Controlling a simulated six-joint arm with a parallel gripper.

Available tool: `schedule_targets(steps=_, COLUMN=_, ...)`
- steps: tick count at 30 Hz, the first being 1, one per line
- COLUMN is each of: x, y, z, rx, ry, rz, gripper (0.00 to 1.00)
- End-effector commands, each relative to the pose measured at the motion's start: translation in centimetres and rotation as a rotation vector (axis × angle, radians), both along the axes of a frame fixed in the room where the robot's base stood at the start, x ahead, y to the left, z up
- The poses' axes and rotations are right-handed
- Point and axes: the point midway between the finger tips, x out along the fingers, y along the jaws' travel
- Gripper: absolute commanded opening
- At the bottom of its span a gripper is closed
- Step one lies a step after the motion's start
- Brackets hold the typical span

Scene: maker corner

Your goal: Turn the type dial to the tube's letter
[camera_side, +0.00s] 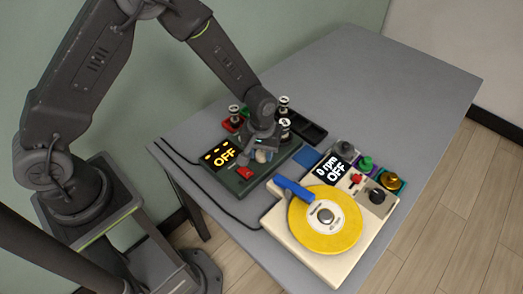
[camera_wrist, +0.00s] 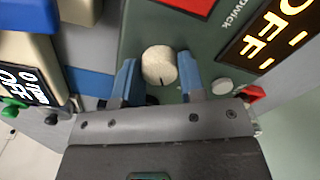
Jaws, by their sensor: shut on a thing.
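The dial, a cream round knob with a dark mark on its edge (camera_wrist: 159,63), sits on the dark green tester (camera_wrist: 205,42). In the wrist view the blue fingers of my gripper (camera_wrist: 158,74) are closed on either side of it. In the side view my gripper (camera_side: 262,143) is down over the tester (camera_side: 250,186), with the cream knob (camera_side: 262,156) partly hidden beneath it. Several pale-topped tubes, one of them a tube (camera_side: 284,103), stand behind my gripper. I cannot read their letters or the letters around the dial. The tester's display (camera_side: 223,154) reads OFF.
A red button (camera_side: 245,172) lies close to my gripper on the tester. At right stands a cream machine with a yellow disc (camera_side: 335,238), a blue arm (camera_side: 293,189) and a display (camera_side: 335,170) reading 0 rpm OFF. Dark cables run along the left. The far table is clear.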

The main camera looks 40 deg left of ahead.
Motion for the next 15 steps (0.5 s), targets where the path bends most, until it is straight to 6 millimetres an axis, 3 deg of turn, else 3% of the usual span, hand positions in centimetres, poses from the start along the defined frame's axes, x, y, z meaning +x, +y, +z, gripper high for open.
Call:
schedule_targets(steps=11, x=-0.1, y=-0.03, z=-0.08, rx=0.001, ry=0.003, rz=0.004, gripper=0.14)
schedule_targets(steps=12, x=-0.1, y=-0.03, z=-0.08, rx=0.001, ry=0.003, rz=0.004, gripper=0.38)
schedule_targets(steps=15, x=-0.09, y=-0.03, z=-0.07, rx=0.0, ry=0.002, rz=0.004, gripper=0.48)
